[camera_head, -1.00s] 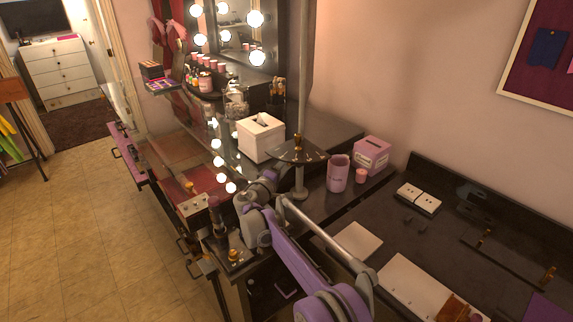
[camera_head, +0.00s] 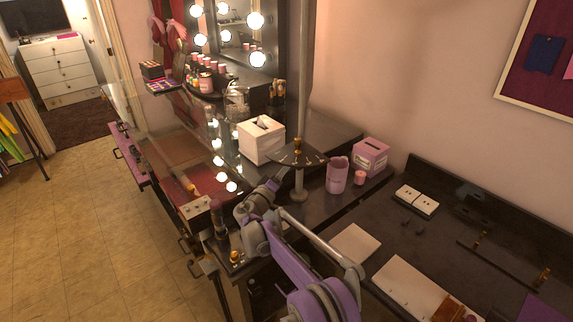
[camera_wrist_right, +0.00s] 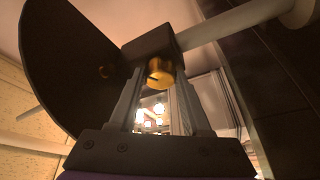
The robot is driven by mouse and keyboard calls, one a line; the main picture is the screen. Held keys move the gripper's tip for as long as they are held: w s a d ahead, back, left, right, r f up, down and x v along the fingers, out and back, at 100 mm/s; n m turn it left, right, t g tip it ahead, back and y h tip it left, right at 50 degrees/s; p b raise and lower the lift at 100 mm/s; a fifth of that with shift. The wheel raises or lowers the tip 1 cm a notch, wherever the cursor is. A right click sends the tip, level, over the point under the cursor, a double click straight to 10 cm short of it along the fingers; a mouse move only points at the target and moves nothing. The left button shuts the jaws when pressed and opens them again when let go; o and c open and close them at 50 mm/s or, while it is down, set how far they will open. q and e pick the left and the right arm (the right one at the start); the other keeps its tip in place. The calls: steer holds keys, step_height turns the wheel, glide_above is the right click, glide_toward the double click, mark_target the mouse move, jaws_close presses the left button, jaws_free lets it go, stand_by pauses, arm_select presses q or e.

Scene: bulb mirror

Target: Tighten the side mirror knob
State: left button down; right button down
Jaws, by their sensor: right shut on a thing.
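The side mirror is a dark rounded plate (camera_head: 290,156) on an upright grey pole (camera_head: 299,182) in the head view. In the right wrist view the dark plate (camera_wrist_right: 65,60) fills the upper left, beside a black clamp block (camera_wrist_right: 150,46) on the pole (camera_wrist_right: 230,23). The gold knob (camera_wrist_right: 160,72) projects from the block between my right fingers. My right gripper (camera_head: 275,184) reaches up under the plate. In the wrist view this gripper (camera_wrist_right: 160,82) is shut on the gold knob; the exact finger contact is partly hidden. My left gripper is out of view.
A white tissue box (camera_head: 260,142) stands left of the pole. A pink cup (camera_head: 337,175) and a pink box (camera_head: 370,156) stand to its right. The glass-topped vanity and lit mirror lie behind. Floor (camera_head: 90,230) is open at left.

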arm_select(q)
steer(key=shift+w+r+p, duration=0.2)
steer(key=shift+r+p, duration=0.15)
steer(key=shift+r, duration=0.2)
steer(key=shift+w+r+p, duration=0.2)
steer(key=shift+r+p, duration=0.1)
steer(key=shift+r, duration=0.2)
arm_select(e)
steer(key=shift+m+h, duration=0.5)
steer(key=shift+m, duration=0.9)
steer(key=shift+f, duration=0.1)
steer(key=shift+c, duration=1.8)
jaws_free()
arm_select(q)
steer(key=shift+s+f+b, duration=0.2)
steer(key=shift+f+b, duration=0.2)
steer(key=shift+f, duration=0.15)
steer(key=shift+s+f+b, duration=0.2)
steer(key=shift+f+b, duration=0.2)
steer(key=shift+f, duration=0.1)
arm_select(e)
steer(key=v, duration=0.7)
steer(key=shift+s, duration=0.2)
steer(key=shift+a, duration=0.15)
